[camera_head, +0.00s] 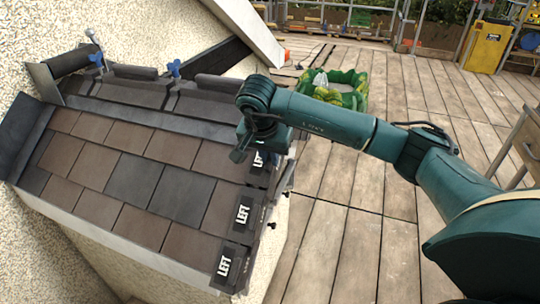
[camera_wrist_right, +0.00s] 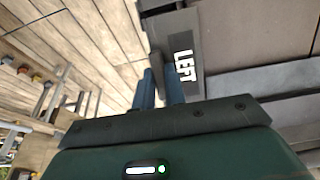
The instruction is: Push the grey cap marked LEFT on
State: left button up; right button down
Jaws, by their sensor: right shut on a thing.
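A grey cap marked LEFT (camera_head: 257,162) sits at the upper end of the roof's right edge, partly hidden by my right gripper (camera_head: 262,145). In the right wrist view the cap's white LEFT label (camera_wrist_right: 184,65) is close beyond the fingers. The blue fingers of my right gripper (camera_wrist_right: 159,88) are shut on this cap, one on each side of its narrow edge part. How fully the cap seats on the tile edge cannot be told. Two more caps marked LEFT, a middle one (camera_head: 243,216) and a lower one (camera_head: 227,264), lie along the same edge. My left gripper is not in view.
Brown and dark grey tiles (camera_head: 130,175) cover the sloping roof. Ridge tiles with blue clamps (camera_head: 174,68) run along its top. A green and yellow bag (camera_head: 335,88) stands on the plank deck (camera_head: 345,235). The deck right of the roof is mostly free.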

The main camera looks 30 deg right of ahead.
jog(key=shift+a, duration=0.1)
dwell(0.3)
jog(key=c, duration=1.4)
grip_release()
jog(key=shift+o, duration=0.2)
jog(key=p+v, duration=0.1)
jog(key=v, duration=0.1)
jog(key=p+v, duration=0.1)
jog(key=v, duration=0.1)
jog(key=a+p+v, duration=0.1)
jog(key=shift+s+a+r+p, duration=0.1)
jog(key=shift+s+r+p, duration=0.05)
jog(key=shift+s+p, duration=0.3)
